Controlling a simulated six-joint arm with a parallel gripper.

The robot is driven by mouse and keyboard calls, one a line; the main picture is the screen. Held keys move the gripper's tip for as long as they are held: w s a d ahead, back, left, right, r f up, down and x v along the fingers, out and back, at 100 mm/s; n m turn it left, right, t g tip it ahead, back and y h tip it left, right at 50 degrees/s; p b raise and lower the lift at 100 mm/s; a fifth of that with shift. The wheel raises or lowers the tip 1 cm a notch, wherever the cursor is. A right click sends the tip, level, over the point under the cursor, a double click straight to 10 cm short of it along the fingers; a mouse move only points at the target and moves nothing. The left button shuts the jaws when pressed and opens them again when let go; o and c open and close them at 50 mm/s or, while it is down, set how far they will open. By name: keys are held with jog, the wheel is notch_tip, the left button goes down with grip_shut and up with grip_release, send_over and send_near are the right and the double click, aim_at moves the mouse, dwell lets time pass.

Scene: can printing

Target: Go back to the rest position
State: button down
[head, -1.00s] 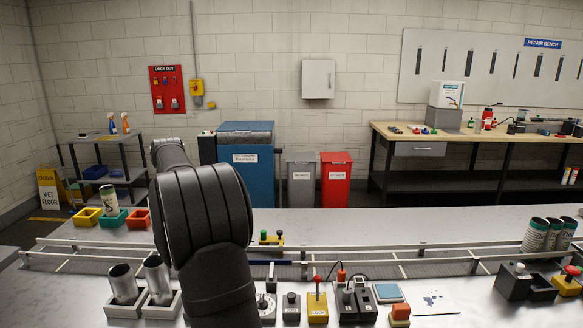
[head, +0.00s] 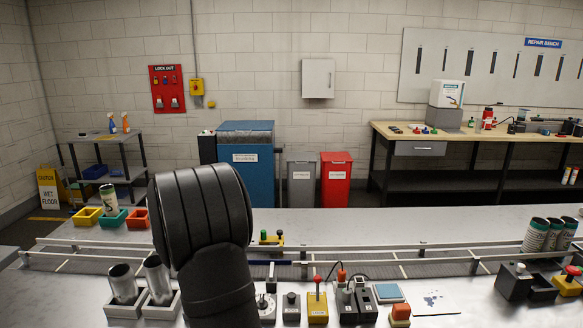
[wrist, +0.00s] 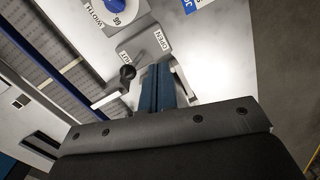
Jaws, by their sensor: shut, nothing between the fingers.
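My gripper (wrist: 157,72) shows in the wrist view as two blue fingers side by side, shut together with nothing between them. A dark bar with screws spans the view behind them. I cannot tell the gap between fingertips and panel. In the head view my dark arm stands bent at left of centre, and my gripper cannot be made out there.
A conveyor (head: 400,270) crosses the front, with printed cans (head: 536,236) at its right. Two bare metal cans (head: 123,284) stand in holders at front left. Control boxes, including a yellow one with a red knob (head: 317,305), line the front edge. Coloured bins (head: 87,217) sit behind.

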jog(key=s+f+t, duration=0.4)
jog(key=s+t, duration=0.1)
jog(key=t, duration=0.1)
jog(key=shift+t, duration=0.4)
jog(key=shift+s+d, duration=0.1)
dwell(0.3)
jog(key=c, duration=2.1)
grip_release()
